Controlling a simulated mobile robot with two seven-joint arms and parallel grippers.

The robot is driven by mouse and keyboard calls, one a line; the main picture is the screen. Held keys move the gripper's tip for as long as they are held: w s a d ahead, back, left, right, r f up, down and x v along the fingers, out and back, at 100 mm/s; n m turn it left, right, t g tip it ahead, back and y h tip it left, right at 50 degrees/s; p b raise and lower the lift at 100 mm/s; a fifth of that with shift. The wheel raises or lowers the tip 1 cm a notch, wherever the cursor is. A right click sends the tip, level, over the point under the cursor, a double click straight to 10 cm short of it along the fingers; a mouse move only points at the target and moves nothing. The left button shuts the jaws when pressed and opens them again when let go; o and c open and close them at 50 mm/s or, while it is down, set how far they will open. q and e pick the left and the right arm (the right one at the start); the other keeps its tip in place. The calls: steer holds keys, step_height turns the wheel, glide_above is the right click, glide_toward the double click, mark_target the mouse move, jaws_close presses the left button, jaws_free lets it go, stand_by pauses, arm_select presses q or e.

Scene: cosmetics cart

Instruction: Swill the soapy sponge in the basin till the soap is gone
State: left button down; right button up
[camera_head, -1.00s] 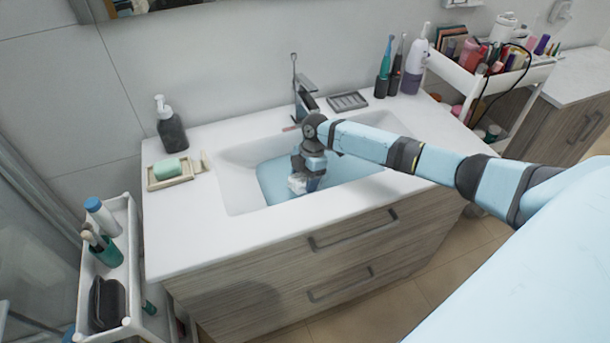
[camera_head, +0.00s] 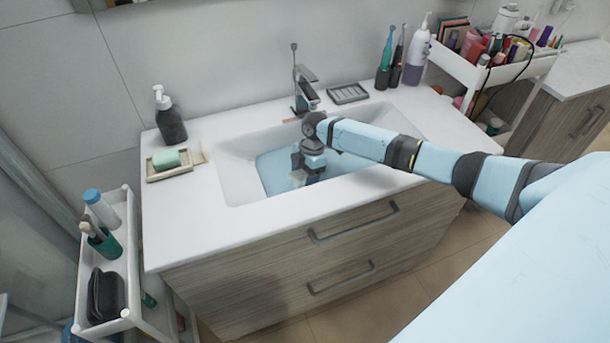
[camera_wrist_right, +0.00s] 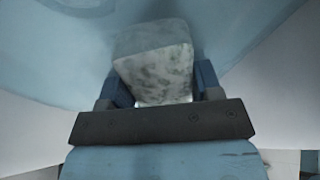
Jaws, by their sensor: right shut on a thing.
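The white basin (camera_head: 238,187) is set in the counter and holds blue-tinted water (camera_head: 277,175). My right gripper (camera_head: 303,178) reaches down into the basin from the right. In the right wrist view my right gripper (camera_wrist_right: 162,92) is shut on the sponge (camera_wrist_right: 155,65), a pale block with whitish, mottled patches on its faces. The sponge is at or in the water; how deep I cannot tell. In the head view the arm and gripper hide the sponge. My left gripper is not in view.
The faucet (camera_head: 305,92) stands behind the basin. A dark soap dispenser (camera_head: 170,118) and a green soap bar on a tray (camera_head: 166,159) are left. Toothbrushes and a bottle (camera_head: 415,55) stand back right. Carts flank the counter. The front counter strip is clear.

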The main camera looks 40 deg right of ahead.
steer(key=shift+a+f, duration=0.25)
steer(key=shift+a, duration=0.1)
steer(key=shift+c, duration=0.4)
steer(key=shift+s+d+p, duration=0.1)
steer(key=shift+d+p, duration=0.2)
steer(key=shift+d, duration=0.1)
steer(key=shift+a, duration=0.4)
steer(key=shift+d+p, duration=0.35)
steer(key=shift+d, duration=0.1)
